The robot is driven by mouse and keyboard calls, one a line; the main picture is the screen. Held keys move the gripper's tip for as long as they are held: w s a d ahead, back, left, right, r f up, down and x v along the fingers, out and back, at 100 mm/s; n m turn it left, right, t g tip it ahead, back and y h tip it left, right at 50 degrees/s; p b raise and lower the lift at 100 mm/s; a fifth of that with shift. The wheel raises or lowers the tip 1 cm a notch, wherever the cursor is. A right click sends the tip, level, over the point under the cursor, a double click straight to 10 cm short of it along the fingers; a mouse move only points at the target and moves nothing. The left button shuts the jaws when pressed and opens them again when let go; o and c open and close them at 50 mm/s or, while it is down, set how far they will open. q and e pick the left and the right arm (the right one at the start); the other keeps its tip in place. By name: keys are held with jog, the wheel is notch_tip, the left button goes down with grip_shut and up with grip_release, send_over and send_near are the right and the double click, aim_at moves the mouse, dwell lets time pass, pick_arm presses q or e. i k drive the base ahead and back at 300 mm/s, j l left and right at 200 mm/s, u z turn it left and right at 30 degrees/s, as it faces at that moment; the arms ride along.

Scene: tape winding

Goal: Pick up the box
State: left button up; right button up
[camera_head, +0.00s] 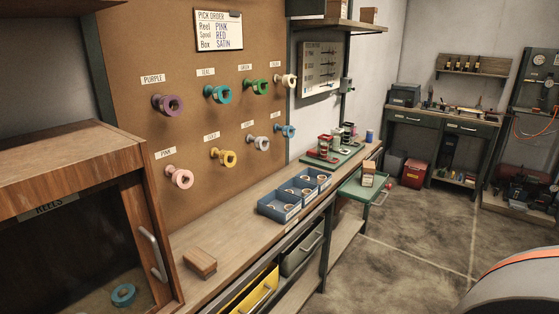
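Several box-like things are in view, and I cannot tell which one is the task's box. A small brown block or box (200,262) lies on the near part of the wooden bench. One brown box (336,8) and another brown box (368,15) sit on the upper shelf. The pick order sign (219,30) reads Reel PINK, Spool RED, Box SATIN. Neither of my grippers is in view.
A wooden cabinet (75,170) stands at near left, with a teal reel (123,295) inside. Coloured reels hang on the pegboard (130,60). Blue divided trays (263,207) sit on the bench (240,238). A yellow drawer (255,292) is below. Floor (410,240) is clear at right.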

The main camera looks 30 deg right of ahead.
aim_at(369, 167)
jog(key=z, duration=1.7)
jog(key=i+l+u, duration=0.15)
jog(key=u, duration=0.2)
jog(key=i+l+u, duration=0.15)
jog(key=u, duration=0.25)
jog(key=i+l+u, duration=0.1)
jog(key=l, duration=0.2)
jog(key=i+l+u, duration=0.1)
jog(key=l, duration=0.25)
jog(key=i+l+u, duration=0.1)
jog(key=l, duration=0.2)
jog(key=i+l, duration=0.15)
jog(key=l, duration=0.25)
jog(key=i+l+u, duration=0.1)
jog(key=l, duration=0.3)
jog(key=i+l, duration=0.2)
jog(key=l, duration=0.2)
jog(key=i+l, duration=0.1)
jog(key=l, duration=0.3)
jog(key=i+l+u, duration=0.1)
jog(key=l, duration=0.3)
jog(key=i+l, duration=0.15)
jog(key=l, duration=0.3)
jog(key=i+l, duration=0.15)
jog(key=l, duration=0.25)
jog(key=u, duration=0.05)
